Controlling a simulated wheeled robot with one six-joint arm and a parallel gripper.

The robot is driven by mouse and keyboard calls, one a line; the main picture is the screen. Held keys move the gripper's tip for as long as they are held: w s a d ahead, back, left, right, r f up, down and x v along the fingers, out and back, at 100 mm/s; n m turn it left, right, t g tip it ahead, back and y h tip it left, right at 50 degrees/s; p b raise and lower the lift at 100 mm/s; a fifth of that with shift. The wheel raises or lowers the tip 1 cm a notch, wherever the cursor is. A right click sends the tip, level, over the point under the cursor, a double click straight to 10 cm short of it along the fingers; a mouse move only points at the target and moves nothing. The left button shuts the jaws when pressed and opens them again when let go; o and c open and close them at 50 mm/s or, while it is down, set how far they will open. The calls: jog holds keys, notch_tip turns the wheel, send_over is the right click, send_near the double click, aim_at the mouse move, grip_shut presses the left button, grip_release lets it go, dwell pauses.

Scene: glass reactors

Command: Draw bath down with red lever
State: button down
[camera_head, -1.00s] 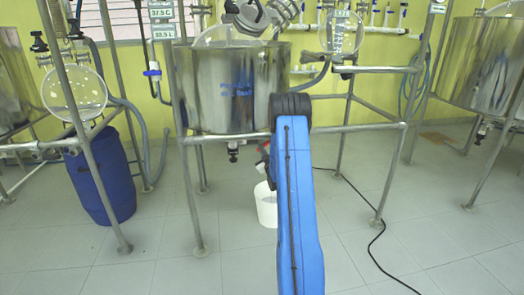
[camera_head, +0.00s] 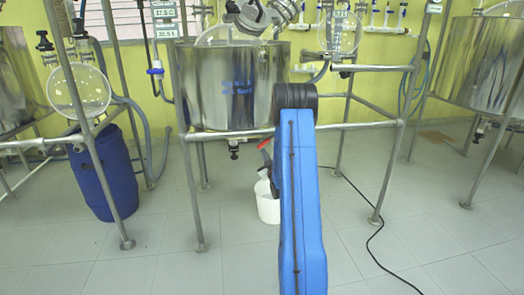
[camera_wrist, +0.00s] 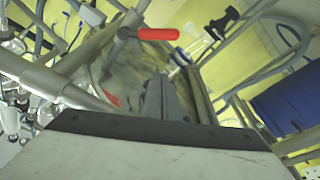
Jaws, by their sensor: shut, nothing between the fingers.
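The steel bath (camera_head: 235,95) hangs in a pipe frame at the centre of the head view. A red lever (camera_wrist: 157,33) lies across the upper middle of the wrist view, beyond my fingertips and apart from them. A small red piece (camera_head: 265,143) shows below the bath, beside my blue arm; I cannot tell whether it is the same lever. My gripper (camera_wrist: 165,98) is shut and empty in the wrist view, pointing toward the bath's steel surface. In the head view my arm hides most of the gripper. A second red piece (camera_wrist: 110,99) shows left of the fingers.
A white bucket (camera_head: 267,207) stands on the floor below the bath, partly behind my arm. Frame pipes (camera_head: 200,190) stand around the bath. A blue drum (camera_head: 100,180) is at left, and a black cable (camera_head: 372,235) runs over the floor at right.

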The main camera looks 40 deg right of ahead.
jog(key=shift+s+a, duration=0.15)
jog(key=shift+s, duration=0.2)
jog(key=s+a+r+g+y, duration=0.1)
jog(key=a+r+g+y, duration=0.1)
jog(key=a+r, duration=0.6)
jog(key=a+r+g+y, duration=0.2)
jog(key=a+r, duration=0.3)
jog(key=a, duration=0.7)
jog(key=s+a+r+m+g, duration=0.1)
jog(key=s+a+r+g, duration=0.1)
jog(key=s+a, duration=0.6)
jog(key=s+a+g+y, duration=0.1)
jog(key=s+a+g, duration=0.1)
jog(key=s+a, duration=0.5)
jog(key=s+a+f+g+y, duration=0.1)
jog(key=s+a, duration=0.7)
jog(key=s, duration=0.9)
jog(key=s+a+g+y, duration=0.2)
jog(key=s+a+g, duration=0.2)
jog(key=s+a, duration=0.3)
jog(key=s, duration=0.5)
jog(key=shift+s+a+f+g+y, duration=0.15)
jog(key=shift+f+g+y, duration=0.15)
jog(key=shift+f, duration=0.1)
